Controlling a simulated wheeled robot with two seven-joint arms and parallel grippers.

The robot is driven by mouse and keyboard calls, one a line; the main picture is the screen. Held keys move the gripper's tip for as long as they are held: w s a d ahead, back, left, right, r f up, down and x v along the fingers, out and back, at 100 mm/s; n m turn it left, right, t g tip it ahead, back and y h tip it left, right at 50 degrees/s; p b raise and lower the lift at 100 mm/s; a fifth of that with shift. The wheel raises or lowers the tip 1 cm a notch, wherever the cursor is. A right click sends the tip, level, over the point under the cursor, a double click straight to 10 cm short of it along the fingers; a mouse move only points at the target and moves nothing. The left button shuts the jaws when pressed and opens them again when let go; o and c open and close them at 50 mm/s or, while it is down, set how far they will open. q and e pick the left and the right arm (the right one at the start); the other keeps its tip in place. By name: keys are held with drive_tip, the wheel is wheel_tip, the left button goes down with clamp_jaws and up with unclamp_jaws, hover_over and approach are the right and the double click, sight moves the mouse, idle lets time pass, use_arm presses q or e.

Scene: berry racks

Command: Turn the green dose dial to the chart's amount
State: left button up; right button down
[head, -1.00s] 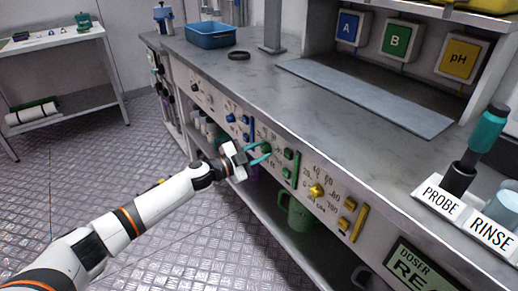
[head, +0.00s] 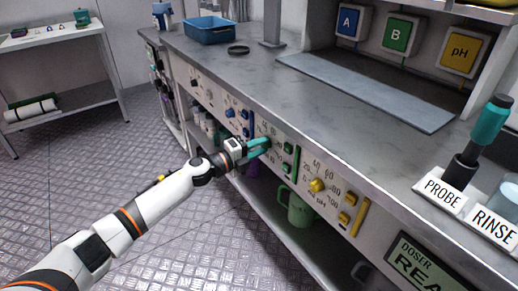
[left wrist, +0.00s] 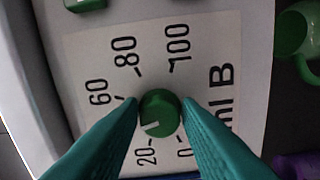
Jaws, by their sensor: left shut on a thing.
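The green dose dial (left wrist: 160,110) is a round knob on the panel labelled "ml B". Its white mark points to the lower left, on the side of the 20 label. The 60, 80 and 100 labels are readable; the scale between 20 and 60 is hidden behind a finger. My left gripper (head: 262,146) is at the panel, and its teal fingers are shut on the dial, one on each side, in the left wrist view (left wrist: 160,103). In the head view the fingers mostly cover the dial. My right gripper is not in view. I cannot make out a chart.
A yellow dial (head: 317,185) with yellow buttons sits to the right on the same panel, and a blue dial (head: 230,114) to the left. A green jug (head: 300,209) stands on the shelf below. The counter holds a blue tray (head: 211,30) and a PROBE stand (head: 443,193).

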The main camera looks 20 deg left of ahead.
use_arm(q)
drive_tip(key=shift+f+m, duration=0.2)
drive_tip(key=shift+m, duration=0.4)
drive_tip(key=shift+m+b, duration=0.3)
drive_tip(key=shift+m, duration=0.1)
drive_tip(key=m+b, duration=0.1)
drive_tip(key=m, duration=0.3)
drive_tip(key=shift+b, duration=0.35)
drive_tip(key=shift+m, duration=0.8)
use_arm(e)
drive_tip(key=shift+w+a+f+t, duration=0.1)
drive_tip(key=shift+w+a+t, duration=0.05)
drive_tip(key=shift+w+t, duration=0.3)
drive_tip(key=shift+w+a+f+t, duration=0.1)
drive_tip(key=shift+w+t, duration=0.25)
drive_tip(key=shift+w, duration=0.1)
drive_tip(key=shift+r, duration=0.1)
use_arm(q)
drive_tip(key=o, duration=0.9)
drive_tip(key=shift+o, duration=0.2)
drive_tip(key=shift+a, duration=0.1)
